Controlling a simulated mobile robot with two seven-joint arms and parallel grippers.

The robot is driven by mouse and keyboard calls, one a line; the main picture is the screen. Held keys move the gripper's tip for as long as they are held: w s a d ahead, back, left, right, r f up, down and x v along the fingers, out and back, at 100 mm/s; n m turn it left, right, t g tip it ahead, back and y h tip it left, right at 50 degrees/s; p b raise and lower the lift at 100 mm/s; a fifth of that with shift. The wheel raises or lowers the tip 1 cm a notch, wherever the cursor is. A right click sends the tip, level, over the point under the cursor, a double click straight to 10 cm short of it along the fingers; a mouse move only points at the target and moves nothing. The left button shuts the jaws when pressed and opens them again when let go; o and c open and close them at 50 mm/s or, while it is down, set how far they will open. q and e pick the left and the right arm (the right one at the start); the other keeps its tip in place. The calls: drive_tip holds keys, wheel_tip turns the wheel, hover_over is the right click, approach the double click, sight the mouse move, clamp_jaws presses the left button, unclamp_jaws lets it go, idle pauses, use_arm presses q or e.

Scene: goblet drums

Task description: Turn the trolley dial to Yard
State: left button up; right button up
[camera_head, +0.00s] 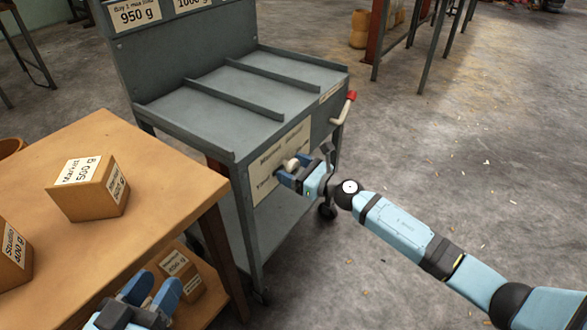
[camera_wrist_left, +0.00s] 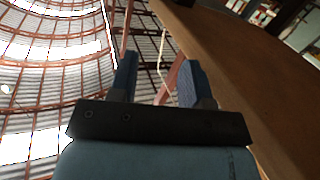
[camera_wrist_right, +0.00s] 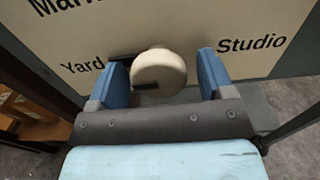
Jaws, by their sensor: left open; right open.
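The trolley dial is a round cream knob (camera_wrist_right: 158,75) on a cream label plate (camera_wrist_right: 210,25) on the trolley's side. The plate reads Yard at left and Studio at right, with a partly cut-off word starting "Mar" at upper left. A black bar behind the knob reaches left towards Yard, and a dark mark lies on the knob's left face. My right gripper (camera_head: 294,173) is open, its blue fingers on either side of the knob with gaps visible. My left gripper (camera_head: 150,292) is open and empty beside the wooden table; it also shows in its wrist view (camera_wrist_left: 157,78).
The grey trolley (camera_head: 215,107) has a red-tipped handle (camera_head: 345,108) just above my right gripper. The wooden table (camera_head: 150,165) at left bears a Market 500 g box (camera_head: 100,200) and a Studio box (camera_head: 12,262); another box (camera_head: 180,270) sits below. The floor at right is open.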

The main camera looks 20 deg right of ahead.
use_arm(q)
drive_tip(key=shift+s+d+f+n+g+p, duration=0.2)
drive_tip(key=shift+s+n+g+p, duration=0.15)
drive_tip(key=shift+p, duration=0.25)
use_arm(e)
drive_tip(key=v, duration=1.3)
drive_tip(key=shift+s+d, duration=0.25)
drive_tip(key=shift+s, duration=0.05)
use_arm(q)
drive_tip(key=shift+r, duration=0.15)
